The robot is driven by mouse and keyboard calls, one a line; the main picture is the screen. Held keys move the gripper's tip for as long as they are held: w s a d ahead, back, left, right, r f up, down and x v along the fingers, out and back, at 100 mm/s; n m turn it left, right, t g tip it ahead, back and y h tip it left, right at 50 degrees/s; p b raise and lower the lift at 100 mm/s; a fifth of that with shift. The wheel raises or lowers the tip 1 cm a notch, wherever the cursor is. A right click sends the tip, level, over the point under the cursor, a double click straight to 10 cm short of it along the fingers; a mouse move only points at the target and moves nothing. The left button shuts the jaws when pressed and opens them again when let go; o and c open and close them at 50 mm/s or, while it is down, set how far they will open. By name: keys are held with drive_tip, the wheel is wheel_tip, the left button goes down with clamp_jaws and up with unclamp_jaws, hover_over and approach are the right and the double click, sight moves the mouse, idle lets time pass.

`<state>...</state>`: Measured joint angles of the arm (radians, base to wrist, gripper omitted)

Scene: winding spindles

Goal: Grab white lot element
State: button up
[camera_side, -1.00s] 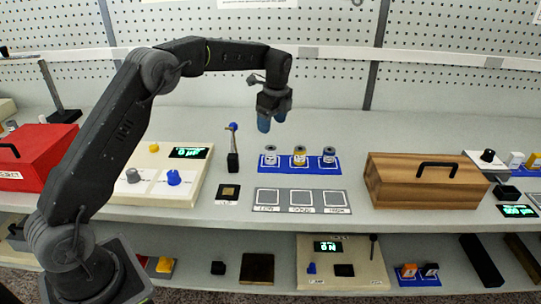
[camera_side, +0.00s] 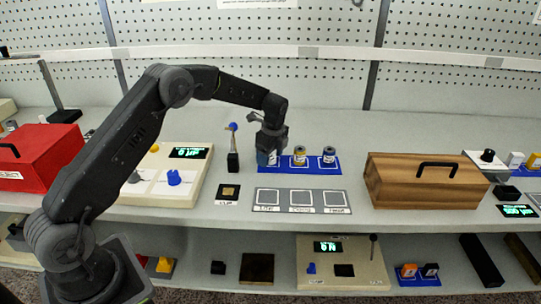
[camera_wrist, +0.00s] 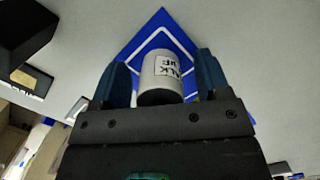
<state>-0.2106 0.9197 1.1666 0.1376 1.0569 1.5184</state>
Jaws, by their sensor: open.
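The white lot element (camera_wrist: 160,74) is a small white cylinder with a black-printed label, standing on the blue mat (camera_wrist: 137,42) inside a white outlined square. In the wrist view it sits between the two blue fingers of my gripper (camera_wrist: 163,80), with a finger on each side. The gripper is open around it. In the side view my gripper (camera_side: 268,157) is down over the left place of the blue mat (camera_side: 312,168) and hides most of that element.
A grey panel with three square places (camera_side: 301,201) lies in front of the mat. A black post with a blue top (camera_side: 233,150) stands close left of my gripper. A wooden box (camera_side: 424,182) is at the right, a red box (camera_side: 37,154) far left.

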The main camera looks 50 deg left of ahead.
drive_tip(key=c, duration=1)
